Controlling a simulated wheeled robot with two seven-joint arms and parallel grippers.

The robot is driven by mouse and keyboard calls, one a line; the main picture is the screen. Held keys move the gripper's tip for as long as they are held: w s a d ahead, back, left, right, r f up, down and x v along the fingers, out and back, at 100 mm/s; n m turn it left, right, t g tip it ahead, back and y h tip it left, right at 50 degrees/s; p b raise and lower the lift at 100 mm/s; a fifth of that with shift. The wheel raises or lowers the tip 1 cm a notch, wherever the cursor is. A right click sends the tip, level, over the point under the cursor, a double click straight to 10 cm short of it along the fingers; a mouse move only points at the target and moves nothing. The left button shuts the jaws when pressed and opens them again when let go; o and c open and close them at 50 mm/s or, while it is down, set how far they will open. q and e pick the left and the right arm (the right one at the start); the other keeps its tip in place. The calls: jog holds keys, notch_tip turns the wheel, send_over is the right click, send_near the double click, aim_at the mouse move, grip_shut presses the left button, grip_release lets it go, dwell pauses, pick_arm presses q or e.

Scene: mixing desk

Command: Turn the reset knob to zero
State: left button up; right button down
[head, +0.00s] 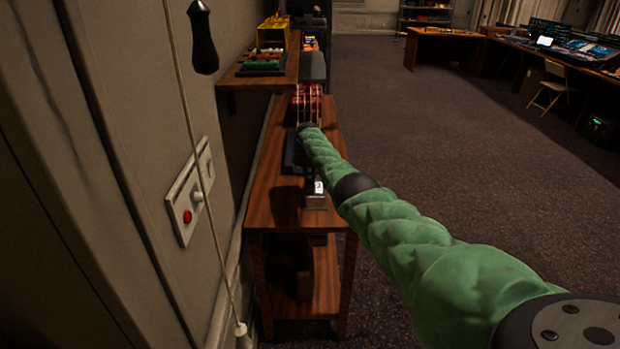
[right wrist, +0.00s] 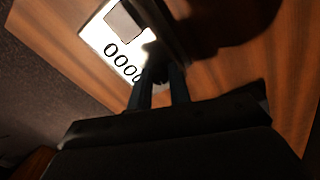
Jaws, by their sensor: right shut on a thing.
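A small counter box (head: 316,200) with a pale face sits on the wooden desk in the head view. In the right wrist view its white display (right wrist: 118,50) is close and shows a row of black zeros; the last digit is partly covered. My right gripper (right wrist: 160,82) is at the end of the display, its dark fingers shut on the reset knob. The knob itself is mostly hidden by the fingers and shadow. In the head view my green right arm reaches over the desk to the counter. My left gripper is in neither view.
The narrow wooden desk (head: 276,222) stands along the left wall. A wall plate (head: 188,190) with a red button and a hanging pull cord (head: 190,120) are nearby. A shelf (head: 252,80) holds small devices. Open carpet (head: 430,150) lies to the right.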

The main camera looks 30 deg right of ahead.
jog(key=shift+r+m, duration=0.1)
jog(key=shift+m, duration=1.2)
jog(key=c, duration=1.3)
grip_release()
jog(key=shift+c, duration=0.2)
jog(key=shift+o, duration=0.2)
jog(key=shift+r, duration=0.25)
jog(key=r+b, duration=0.2)
jog(key=r, duration=0.4)
jog(key=shift+w+r, duration=0.2)
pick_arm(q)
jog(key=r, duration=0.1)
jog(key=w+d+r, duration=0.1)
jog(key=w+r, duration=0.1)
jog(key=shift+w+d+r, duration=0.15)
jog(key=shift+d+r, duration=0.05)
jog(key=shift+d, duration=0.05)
pick_arm(e)
jog(key=shift+r, duration=0.35)
